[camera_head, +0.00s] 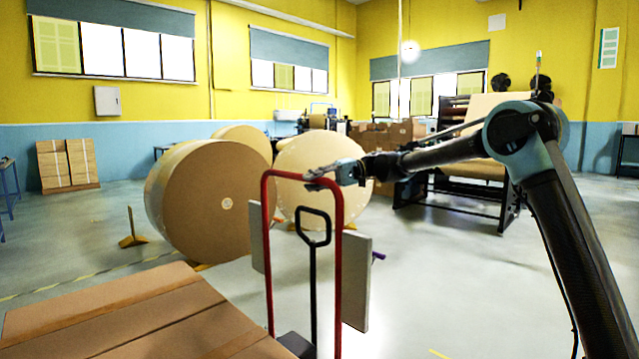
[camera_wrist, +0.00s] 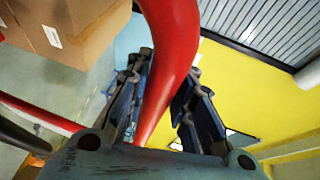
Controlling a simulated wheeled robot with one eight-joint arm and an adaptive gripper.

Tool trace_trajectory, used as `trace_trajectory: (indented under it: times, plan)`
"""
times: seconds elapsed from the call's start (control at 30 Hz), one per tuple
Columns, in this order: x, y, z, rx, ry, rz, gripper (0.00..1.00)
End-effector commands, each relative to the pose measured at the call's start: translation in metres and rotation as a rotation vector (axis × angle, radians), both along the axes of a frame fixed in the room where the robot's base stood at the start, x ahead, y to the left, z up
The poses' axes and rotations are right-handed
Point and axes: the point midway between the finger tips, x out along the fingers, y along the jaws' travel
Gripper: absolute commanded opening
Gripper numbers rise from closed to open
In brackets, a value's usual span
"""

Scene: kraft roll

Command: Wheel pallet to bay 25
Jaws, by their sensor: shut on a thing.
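A red hoop-shaped handle (camera_head: 267,250) stands upright in the middle of the head view. A black loop handle on a post (camera_head: 313,270) shows inside the hoop. My gripper (camera_head: 322,178) is at the top right of the red hoop. In the wrist view the red tube (camera_wrist: 168,60) passes between the two fingers of my gripper (camera_wrist: 162,85), which is shut on it. The base under the handle is mostly out of frame, so I see no pallet clearly. No bay number is readable.
Large kraft rolls (camera_head: 210,200) stand behind to the left. Grey panels (camera_head: 355,280) are close behind the hoop. Cardboard (camera_head: 130,320) fills the near left. A roll machine (camera_head: 460,190) stands at the back right. Floor to the right is open, with a yellow mark (camera_head: 438,353).

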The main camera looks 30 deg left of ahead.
Motion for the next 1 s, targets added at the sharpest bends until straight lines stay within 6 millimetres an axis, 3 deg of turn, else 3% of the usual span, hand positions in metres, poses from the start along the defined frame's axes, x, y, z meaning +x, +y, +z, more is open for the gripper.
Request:
trace_trajectory:
  times: [0.2, 0.23, 0.3, 0.73, 1.0]
  plan:
    - [-0.005, -0.003, -0.003, -0.007, -0.007, 0.01, 0.0]
    - [-0.005, -0.003, -0.002, -0.007, -0.007, 0.009, 0.26]
    - [-0.005, -0.003, -0.002, -0.006, -0.006, 0.008, 0.42]
    - [-0.001, -0.004, 0.001, -0.003, -0.004, 0.007, 0.43]
    - [0.031, -0.026, 0.008, -0.003, -0.004, 0.007, 0.43]
